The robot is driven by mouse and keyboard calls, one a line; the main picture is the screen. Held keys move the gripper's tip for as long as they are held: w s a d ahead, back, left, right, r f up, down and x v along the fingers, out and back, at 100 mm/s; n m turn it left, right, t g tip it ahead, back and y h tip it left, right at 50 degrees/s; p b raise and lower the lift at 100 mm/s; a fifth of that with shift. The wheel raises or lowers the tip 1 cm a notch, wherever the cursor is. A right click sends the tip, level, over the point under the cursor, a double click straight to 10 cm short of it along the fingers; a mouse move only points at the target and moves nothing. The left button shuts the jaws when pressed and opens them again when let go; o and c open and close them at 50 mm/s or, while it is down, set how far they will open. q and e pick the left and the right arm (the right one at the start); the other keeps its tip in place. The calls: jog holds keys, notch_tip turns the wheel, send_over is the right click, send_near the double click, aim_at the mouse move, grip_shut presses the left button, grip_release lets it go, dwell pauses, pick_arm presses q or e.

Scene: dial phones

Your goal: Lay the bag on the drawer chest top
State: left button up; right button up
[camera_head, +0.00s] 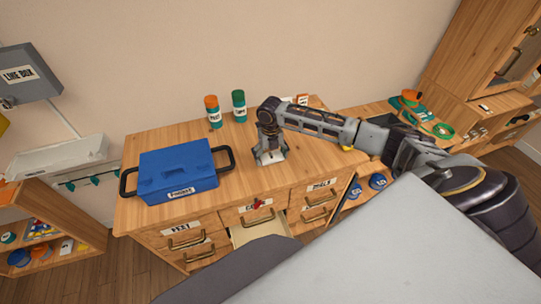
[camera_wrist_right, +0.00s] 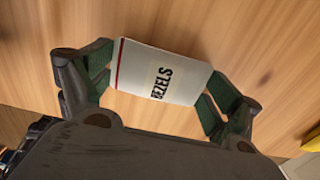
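The bag (camera_wrist_right: 160,75) is a small white packet with a red stripe and the label "BEZELS". It sits between the fingers of my right gripper (camera_wrist_right: 160,82) in the right wrist view, with a finger against each side. In the head view the right gripper (camera_head: 269,152) points down over the middle of the drawer chest top (camera_head: 188,137), and the bag (camera_head: 271,159) shows pale at its tips. I cannot tell whether the bag touches the wood. My left gripper is not in view.
A blue case (camera_head: 178,170) with black handles stands on the chest's left. An orange-capped bottle (camera_head: 213,112) and a green bottle (camera_head: 239,106) stand at the back. A middle drawer (camera_head: 257,230) is pulled open in front. Wood right of the case is clear.

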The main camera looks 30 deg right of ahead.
aim_at(271, 156)
jog(key=shift+r, duration=0.15)
dwell(0.3)
notch_tip(271, 156, up, 12)
jog(key=shift+r, duration=0.1)
dwell(0.6)
jog(key=shift+s, duration=0.1)
dwell(0.5)
